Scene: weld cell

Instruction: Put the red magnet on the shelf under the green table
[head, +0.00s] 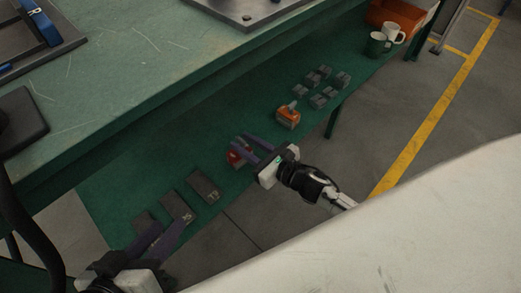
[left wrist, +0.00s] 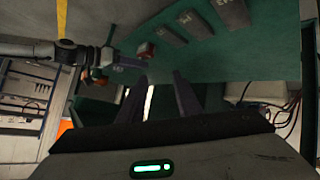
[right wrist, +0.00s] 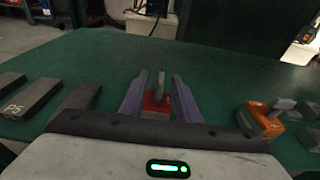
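The red magnet (head: 238,155) is on the green lower shelf (head: 262,92) under the green table (head: 130,95). In the right wrist view the red magnet (right wrist: 156,102), with a grey upright handle, is between the fingers of my right gripper (right wrist: 160,88). Those fingers are spread on either side of it, and I see no clear grip. My right gripper (head: 252,146) reaches in from the shelf's open side. My left gripper (head: 165,230) is open and empty near the shelf's near end. The red magnet also shows in the left wrist view (left wrist: 146,49).
Dark flat plates (head: 203,187) lie left of the red magnet. An orange magnet (head: 288,118) and several grey blocks (head: 318,77) lie to its right. Two mugs (head: 378,43) and an orange bin (head: 398,16) are at the far end. The tabletop overhangs the shelf.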

